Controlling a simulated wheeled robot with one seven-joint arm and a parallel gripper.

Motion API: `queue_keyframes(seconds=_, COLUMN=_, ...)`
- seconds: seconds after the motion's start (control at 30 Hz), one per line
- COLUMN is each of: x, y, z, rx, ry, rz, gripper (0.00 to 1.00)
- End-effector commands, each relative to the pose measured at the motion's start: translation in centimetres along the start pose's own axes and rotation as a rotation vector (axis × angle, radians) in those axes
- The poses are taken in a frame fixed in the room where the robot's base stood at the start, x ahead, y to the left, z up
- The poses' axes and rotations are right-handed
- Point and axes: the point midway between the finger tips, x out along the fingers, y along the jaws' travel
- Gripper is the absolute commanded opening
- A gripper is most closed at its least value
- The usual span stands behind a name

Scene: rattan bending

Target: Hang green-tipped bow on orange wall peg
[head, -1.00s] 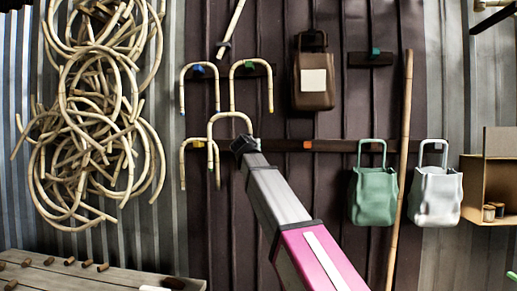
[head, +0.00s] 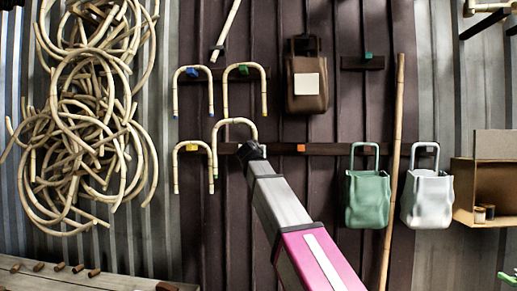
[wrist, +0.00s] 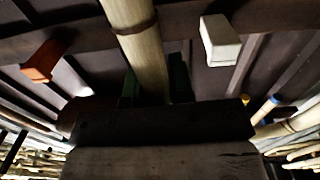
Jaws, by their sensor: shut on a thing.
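A pale cane bow (head: 235,122), an upside-down U, is held at its right leg by my gripper (head: 249,150) in front of the lower wall rail. The orange peg (head: 301,148) is on the lower rail, bare, to the right of my gripper. The orange peg also shows at the upper left of the wrist view (wrist: 42,62). The held bow is off this peg.
Other bows hang on the blue peg (head: 191,73), green peg (head: 243,70) and yellow peg (head: 191,148). A white peg (wrist: 220,42) shows in the wrist view. Right of the orange peg are a green bag (head: 367,200), an upright pole (head: 393,170) and a white bag (head: 426,200).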

Motion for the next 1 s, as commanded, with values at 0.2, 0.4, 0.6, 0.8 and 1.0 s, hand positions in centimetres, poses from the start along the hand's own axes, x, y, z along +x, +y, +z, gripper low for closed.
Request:
queue_keyframes(seconds=0.2, x=-0.1, y=7.7, z=2.6, rx=0.008, ry=-0.005, rz=0.046, gripper=0.0)
queue_keyframes(seconds=0.4, x=-0.7, y=14.1, z=4.6, rx=0.014, ry=-0.005, rz=0.086, gripper=0.0)
queue_keyframes(seconds=0.6, x=-1.7, y=20.2, z=6.5, rx=0.023, ry=-0.004, rz=0.126, gripper=0.0)
queue_keyframes(seconds=0.8, x=-2.9, y=25.1, z=8.0, rx=0.03, ry=-0.001, rz=0.159, gripper=0.0)
queue_keyframes(seconds=1.0, x=-3.6, y=27.5, z=8.7, rx=0.035, ry=0.001, rz=0.177, gripper=0.0)
